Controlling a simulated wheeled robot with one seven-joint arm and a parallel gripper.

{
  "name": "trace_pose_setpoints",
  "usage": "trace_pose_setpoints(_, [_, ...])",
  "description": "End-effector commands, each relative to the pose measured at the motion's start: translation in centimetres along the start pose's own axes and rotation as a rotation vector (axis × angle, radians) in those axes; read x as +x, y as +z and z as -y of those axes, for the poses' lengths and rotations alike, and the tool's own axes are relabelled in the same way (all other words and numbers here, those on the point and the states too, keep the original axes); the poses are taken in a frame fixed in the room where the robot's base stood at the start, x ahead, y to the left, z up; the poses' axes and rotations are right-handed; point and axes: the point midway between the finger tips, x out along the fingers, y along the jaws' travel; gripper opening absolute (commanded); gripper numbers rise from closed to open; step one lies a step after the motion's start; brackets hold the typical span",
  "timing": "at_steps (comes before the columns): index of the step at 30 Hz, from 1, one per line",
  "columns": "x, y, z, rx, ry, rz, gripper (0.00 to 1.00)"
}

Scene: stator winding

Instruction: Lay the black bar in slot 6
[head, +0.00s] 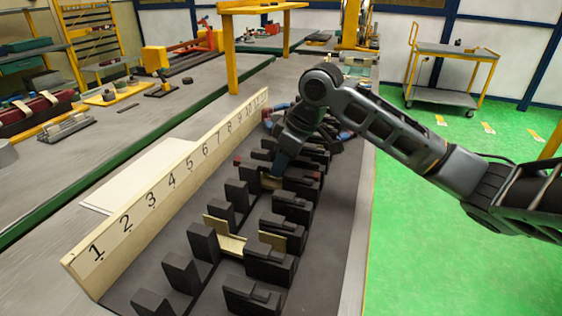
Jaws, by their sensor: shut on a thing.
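In the head view, my gripper (279,163) points down among the black blocks at the middle of the fixture, beyond the pale piece nearer the camera. It is shut on the black bar, whose outline I cannot separate from the dark blocks around it. The numbered board (150,203) runs along the left of the fixture, and its 6 (204,152) shows to the left of my gripper. The floor of slot 6 is hidden by blocks and gripper, so I cannot tell whether the bar touches it.
A pale channel-shaped piece (232,244) sits between nearer blocks. Black blocks (204,242) stand in rows on both sides. Red and blue parts lie beyond my gripper. A white sheet (140,178) lies left of the board. Green floor (440,240) is open at right.

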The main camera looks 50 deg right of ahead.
Motion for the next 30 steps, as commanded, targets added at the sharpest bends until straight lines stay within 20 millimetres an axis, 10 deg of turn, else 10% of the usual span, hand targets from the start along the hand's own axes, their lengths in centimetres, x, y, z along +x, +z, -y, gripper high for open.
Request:
trace_pose_setpoints(5, [-0.04,-0.02,-0.01,0.000,0.000,-0.001,0.00])
trace_pose_setpoints(6, [-0.03,-0.02,-0.01,0.000,0.000,0.000,0.28])
trace_pose_setpoints(15, [-0.03,-0.02,-0.01,0.000,0.000,0.000,0.56])
trace_pose_setpoints(30, [-0.01,-0.01,0.00,0.000,0.000,0.000,0.56])
